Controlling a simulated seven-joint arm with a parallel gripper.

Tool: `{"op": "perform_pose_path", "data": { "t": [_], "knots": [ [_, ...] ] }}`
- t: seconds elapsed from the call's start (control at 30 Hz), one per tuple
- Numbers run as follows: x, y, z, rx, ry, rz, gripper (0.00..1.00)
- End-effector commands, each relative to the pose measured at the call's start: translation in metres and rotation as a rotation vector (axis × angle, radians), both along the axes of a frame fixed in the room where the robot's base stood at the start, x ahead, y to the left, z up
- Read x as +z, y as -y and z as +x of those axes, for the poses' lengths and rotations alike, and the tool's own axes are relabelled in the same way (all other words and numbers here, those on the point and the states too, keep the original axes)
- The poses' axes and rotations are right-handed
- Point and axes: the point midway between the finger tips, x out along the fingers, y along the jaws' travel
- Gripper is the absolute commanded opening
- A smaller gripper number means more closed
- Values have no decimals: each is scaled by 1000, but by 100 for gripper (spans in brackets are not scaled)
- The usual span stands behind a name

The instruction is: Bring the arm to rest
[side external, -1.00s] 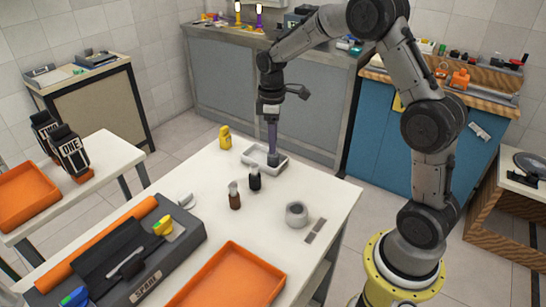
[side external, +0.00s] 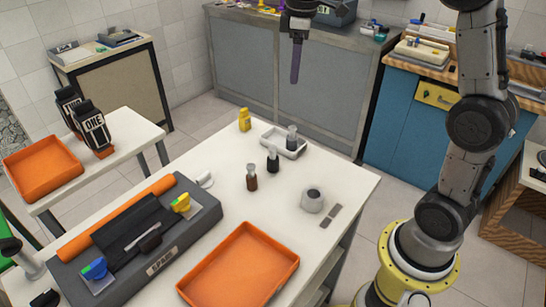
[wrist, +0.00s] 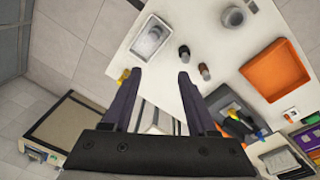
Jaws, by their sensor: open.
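My gripper (side external: 295,80) is in the air above the far part of the white table (side external: 330,180), well clear of everything on it. In the wrist view its two purple fingers stand wide apart with nothing between them (wrist: 158,75). The upper arm runs out of the top of the side view.
A black bottle (side external: 272,160), brown bottle (side external: 251,180), yellow bottle (side external: 244,122), grey ring (side external: 312,201) and orange tray (side external: 225,285) stand nearby. A grey counter (side external: 240,65) lies behind.

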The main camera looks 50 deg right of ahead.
Motion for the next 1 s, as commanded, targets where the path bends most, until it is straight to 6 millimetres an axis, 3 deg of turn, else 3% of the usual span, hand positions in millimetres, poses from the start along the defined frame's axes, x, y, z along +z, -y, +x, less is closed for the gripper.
{"op": "perform_pose_path", "data": {
  "t": [0.03, 0.1, 0.3, 0.47, 0.6, 0.8, 1.0],
  "knots": [
    [17, -12, -18, 19, 37, -7, 58],
    [32, -27, -42, 25, 83, -11, 58],
    [45, -59, -116, -32, 209, 1, 58],
    [29, -77, -176, -132, 307, 42, 58],
    [-2, -85, -218, -256, 373, 96, 58],
    [-50, -87, -243, -458, 381, 163, 58],
    [-49, -87, -238, -549, 399, 195, 58]
  ]
}}
